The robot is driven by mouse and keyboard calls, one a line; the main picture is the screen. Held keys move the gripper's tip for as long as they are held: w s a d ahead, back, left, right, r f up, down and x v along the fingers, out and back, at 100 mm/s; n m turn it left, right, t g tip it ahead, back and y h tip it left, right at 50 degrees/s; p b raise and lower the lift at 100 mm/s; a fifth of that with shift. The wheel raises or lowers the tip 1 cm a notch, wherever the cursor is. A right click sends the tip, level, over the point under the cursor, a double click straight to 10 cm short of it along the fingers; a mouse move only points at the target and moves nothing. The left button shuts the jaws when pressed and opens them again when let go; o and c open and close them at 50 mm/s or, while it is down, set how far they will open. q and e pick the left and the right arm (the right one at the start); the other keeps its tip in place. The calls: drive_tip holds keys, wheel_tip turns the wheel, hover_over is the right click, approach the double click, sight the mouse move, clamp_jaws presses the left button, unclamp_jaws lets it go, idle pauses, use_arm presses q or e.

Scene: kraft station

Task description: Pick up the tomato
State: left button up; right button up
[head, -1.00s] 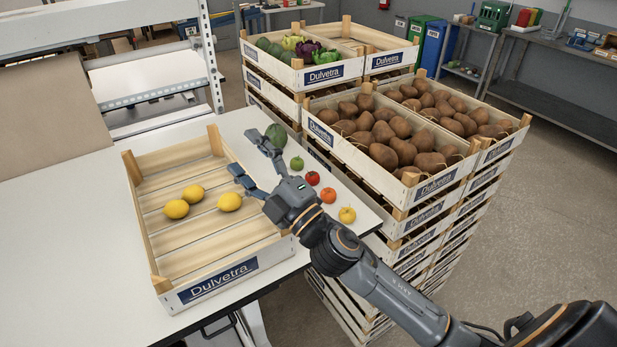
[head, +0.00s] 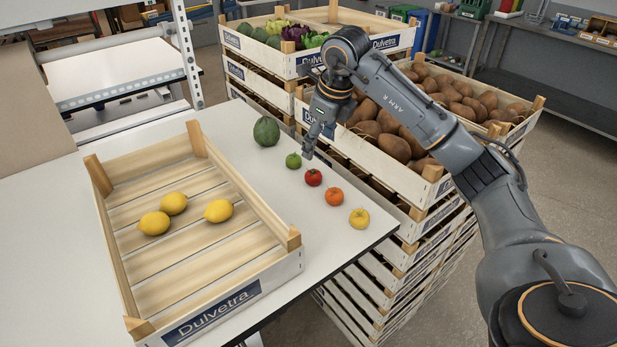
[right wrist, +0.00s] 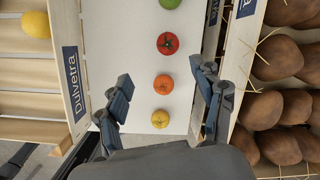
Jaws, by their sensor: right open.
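The red tomato (head: 313,177) sits on the white table, in a row between a green fruit (head: 293,161) and an orange fruit (head: 334,196). In the right wrist view the tomato (right wrist: 167,43) lies beyond the fingertips, with its green stem facing up. My right gripper (head: 318,148) points down above the table, near the tomato and apart from it. My left gripper is not in view.
A wooden crate (head: 283,277) with three lemons stands left of the row. A yellow fruit (head: 359,218) and a dark green avocado-like fruit (head: 266,131) are also on the table (head: 330,240). Stacked crates of brown root vegetables (head: 400,185) stand close on the right.

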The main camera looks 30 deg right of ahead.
drive_tip(key=d, duration=0.2)
drive_tip(key=p, duration=0.2)
hover_over(314, 173)
drive_tip(key=s, duration=0.2)
drive_tip(key=shift+h, duration=0.3)
wheel_tip(314, 173, down, 7)
drive_tip(key=shift+d+f, duration=0.1)
drive_tip(key=shift+f, duration=0.1)
drive_tip(key=shift+w+f, duration=0.2)
drive_tip(key=shift+f, duration=0.3)
drive_tip(key=x, duration=0.1)
drive_tip(key=p+x, duration=0.2)
drive_tip(key=shift+w+a+f, duration=0.15)
drive_tip(key=shift+a+f, duration=0.1)
drive_tip(key=shift+w+d+f, duration=0.1)
drive_tip(key=shift+w+f, duration=0.05)
drive_tip(key=shift+f, duration=0.3)
drive_tip(key=c, duration=1.1)
drive_tip(key=shift+c, duration=0.2)
drive_tip(key=shift+r, duration=0.1)
